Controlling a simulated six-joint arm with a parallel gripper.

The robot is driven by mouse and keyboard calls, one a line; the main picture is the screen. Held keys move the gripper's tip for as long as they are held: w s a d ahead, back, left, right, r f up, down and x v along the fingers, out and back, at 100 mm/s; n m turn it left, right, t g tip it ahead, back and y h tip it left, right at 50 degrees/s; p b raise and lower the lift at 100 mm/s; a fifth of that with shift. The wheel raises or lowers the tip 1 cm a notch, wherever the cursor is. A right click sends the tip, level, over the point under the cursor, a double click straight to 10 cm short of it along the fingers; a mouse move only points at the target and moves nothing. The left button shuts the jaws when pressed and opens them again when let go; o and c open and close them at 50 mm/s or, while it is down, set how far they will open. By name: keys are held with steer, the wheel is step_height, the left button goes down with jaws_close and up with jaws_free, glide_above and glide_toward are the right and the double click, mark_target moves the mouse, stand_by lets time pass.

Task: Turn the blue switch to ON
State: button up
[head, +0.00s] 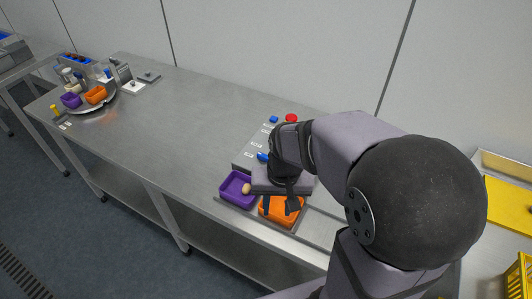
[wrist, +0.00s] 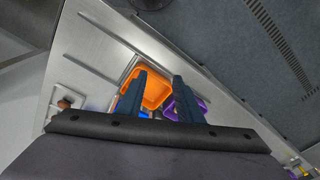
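A grey control panel (head: 247,153) with small white labels lies on the steel table. It carries a blue knob (head: 262,156) right beside my wrist and a smaller blue part (head: 273,119) at its far end; which one is the switch, and its setting, I cannot tell. My gripper (head: 279,206) points down above the orange tray, in front of the panel. In the wrist view its two fingers (wrist: 159,75) are apart with nothing held between them. My arm hides the panel's right part.
An orange tray (head: 270,219) and a purple tray (head: 233,200) with a tan piece (head: 246,188) stand at the table's front edge. A red button (head: 291,118) is at the panel's back. A round tray (head: 91,108) with small containers stands far left. The table's middle is clear.

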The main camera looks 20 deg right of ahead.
steer(key=w+d+r+m+t, duration=0.15)
steer(key=w+r+m, duration=0.3)
steer(key=w, duration=0.45)
steer(key=m+y+b, duration=0.2)
steer(key=m+y, duration=0.1)
steer(key=m, duration=1.6)
glide_above(265, 156)
steer(key=s+d, duration=0.2)
steer(key=d, duration=0.1)
step_height(265, 156, down, 7)
steer(key=shift+t, duration=0.25)
steer(key=shift+a+p+x, duration=0.15)
steer(key=shift+p+x, duration=0.5)
steer(key=shift+x, duration=1.15)
steer(key=shift+a+p+x, duration=0.1)
steer(key=shift+p+x, duration=0.5)
steer(key=shift+x, duration=1.2)
steer(key=shift+s, duration=0.15)
jaws_close()
